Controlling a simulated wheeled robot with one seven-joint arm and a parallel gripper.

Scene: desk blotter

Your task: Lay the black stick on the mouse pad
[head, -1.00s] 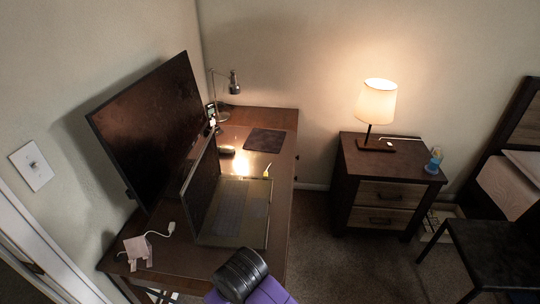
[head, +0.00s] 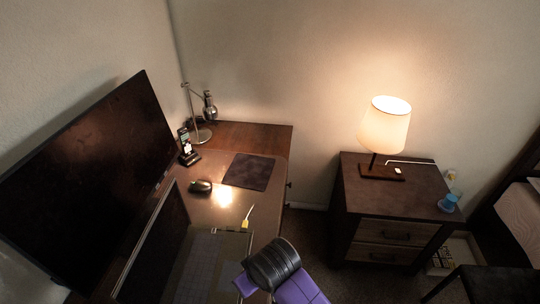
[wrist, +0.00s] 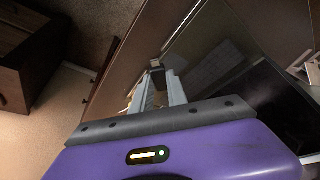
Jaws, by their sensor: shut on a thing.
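The mouse pad (head: 249,172) is a dark, flat square on the desk, beyond the laptop and right of the mouse. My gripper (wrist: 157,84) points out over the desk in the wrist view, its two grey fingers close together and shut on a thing. A small dark piece (wrist: 156,66) shows at the fingertips; I take it for the black stick, mostly hidden. In the head view my purple and black arm is at the bottom, by the laptop's right side and nearer than the mouse pad. The stick cannot be made out there.
The open laptop (head: 150,243) and the large monitor (head: 80,185) fill the desk's left. A mouse (head: 201,186), a phone on a stand (head: 187,148) and a desk lamp (head: 209,108) stand farther back. A yellow-tipped cable (head: 246,222) lies between laptop and pad. A nightstand (head: 400,195) is at right.

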